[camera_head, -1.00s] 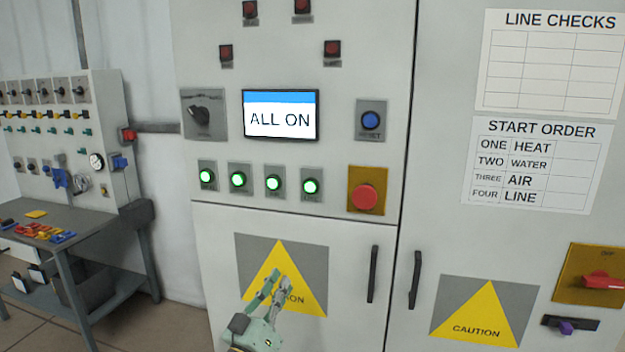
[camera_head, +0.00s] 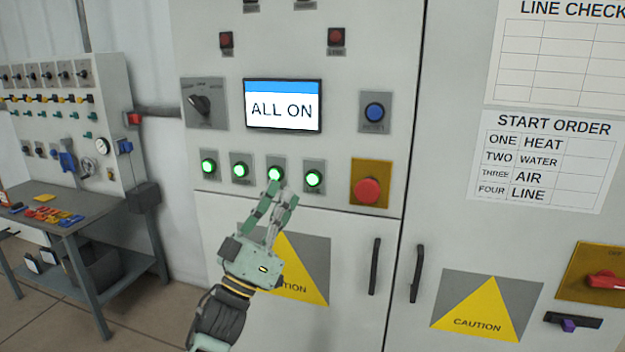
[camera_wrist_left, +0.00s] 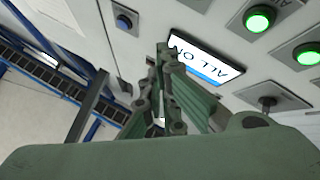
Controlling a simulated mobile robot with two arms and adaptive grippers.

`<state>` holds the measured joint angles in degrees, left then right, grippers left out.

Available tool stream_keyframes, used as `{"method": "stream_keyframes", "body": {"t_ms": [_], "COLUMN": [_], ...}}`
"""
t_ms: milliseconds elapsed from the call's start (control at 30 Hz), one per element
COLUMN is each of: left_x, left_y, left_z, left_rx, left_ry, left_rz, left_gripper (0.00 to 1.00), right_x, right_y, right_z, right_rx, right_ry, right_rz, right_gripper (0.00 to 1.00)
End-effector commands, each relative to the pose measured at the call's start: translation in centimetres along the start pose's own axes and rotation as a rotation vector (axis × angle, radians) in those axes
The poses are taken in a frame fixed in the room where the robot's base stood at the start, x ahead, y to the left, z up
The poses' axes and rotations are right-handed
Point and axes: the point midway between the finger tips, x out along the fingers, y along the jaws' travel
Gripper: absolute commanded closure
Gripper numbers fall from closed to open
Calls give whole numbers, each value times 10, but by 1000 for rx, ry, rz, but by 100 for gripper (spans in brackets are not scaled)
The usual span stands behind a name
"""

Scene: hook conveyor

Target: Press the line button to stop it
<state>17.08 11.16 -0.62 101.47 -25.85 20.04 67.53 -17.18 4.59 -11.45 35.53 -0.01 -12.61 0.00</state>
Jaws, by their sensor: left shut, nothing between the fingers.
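A row of several green lit buttons runs below the screen on the cabinet; the rightmost one (camera_head: 314,178) is uncovered, and its label is too small to read. My left gripper (camera_head: 282,192) is shut and empty, in front of the cabinet. Its fingertips point up and overlap the lower part of the third button (camera_head: 275,174) from the left, below and left of the rightmost one. I cannot tell whether they touch the panel. The left wrist view shows the fingers (camera_wrist_left: 163,85) in front of the screen, and two green buttons (camera_wrist_left: 257,18) beyond. The screen (camera_head: 283,106) reads ALL ON.
A red mushroom button (camera_head: 367,190) on a yellow plate sits right of the row, with a blue button (camera_head: 374,112) above it. A selector knob (camera_head: 201,104) is left of the screen. Door handles (camera_head: 375,267) stick out below. A workbench (camera_head: 85,212) stands at the left.

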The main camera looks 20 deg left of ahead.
Motion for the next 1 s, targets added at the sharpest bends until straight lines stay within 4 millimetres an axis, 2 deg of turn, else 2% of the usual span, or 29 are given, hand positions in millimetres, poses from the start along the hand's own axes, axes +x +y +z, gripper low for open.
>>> {"method": "stream_keyframes", "body": {"t_ms": [200, 700, 1000], "left_x": [8, 53, 61], "left_y": [-8, -40, -45], "left_z": [9, 41, 45], "left_rx": [1, 0, 0], "left_ry": [1, 0, -1], "left_rz": [0, 0, 0], "left_gripper": [100, 100, 100], "right_x": [8, 38, 41], "right_y": [0, -1, -1], "right_z": [1, 4, 4], "right_rx": [0, 0, 0], "right_ry": [0, -1, -1], "right_rz": [0, 0, 0], "right_gripper": [60, 60, 60]}}
